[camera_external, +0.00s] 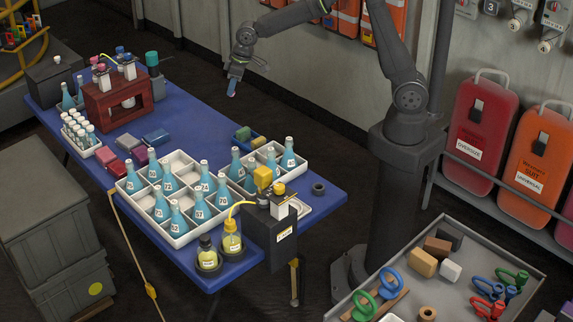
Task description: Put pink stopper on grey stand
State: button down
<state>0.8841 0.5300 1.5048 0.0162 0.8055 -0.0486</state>
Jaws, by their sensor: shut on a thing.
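My gripper (233,84) is in the air past the far edge of the blue table, pointing down. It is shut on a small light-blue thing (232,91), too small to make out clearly. A small pink piece (101,68) tops a white bottle at the dark red rack (118,101) on the table's far left; I cannot tell whether it is the pink stopper. A dark grey box-shaped stand (270,241) with a white label is at the table's near end. A small dark grey ring (319,188) lies near the right corner. Which is the grey stand is unclear.
White trays (180,238) with several blue flasks fill the middle of the blue table (190,105). Two yellow-liquid bottles (231,243) stand at the near edge. A grey tray (462,255) with blocks and coloured rings is at lower right.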

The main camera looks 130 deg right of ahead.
jog(key=r, duration=0.5)
jog(key=shift+w+a, duration=0.3)
jog(key=w+a+n, duration=0.2)
jog(key=w+a, duration=0.4)
jog(key=a, duration=0.6)
jog(key=w+a+n+y, duration=0.1)
jog(key=w+a+n, duration=0.2)
jog(key=a, duration=0.9)
jog(key=w+a+n+t+y, duration=0.1)
jog(key=w+a+n, duration=0.2)
jog(key=w+a, duration=0.6)
jog(key=shift+w+a+f, duration=0.1)
jog(key=shift+a, duration=1.8)
jog(key=a+n, duration=0.2)
jog(key=a, duration=1)
jog(key=n+g+y, duration=0.1)
jog(key=n+y, duration=0.2)
jog(key=n, duration=0.6)
send_over(478, 263)
jog(key=d, duration=0.2)
notch_tip(478, 263, down, 12)
jog(key=shift+r, duration=0.25)
jog(key=shift+s+a+f, duration=0.3)
jog(key=shift+a+f, duration=0.05)
jog(key=shift+a, duration=0.15)
jog(key=shift+f, duration=1.95)
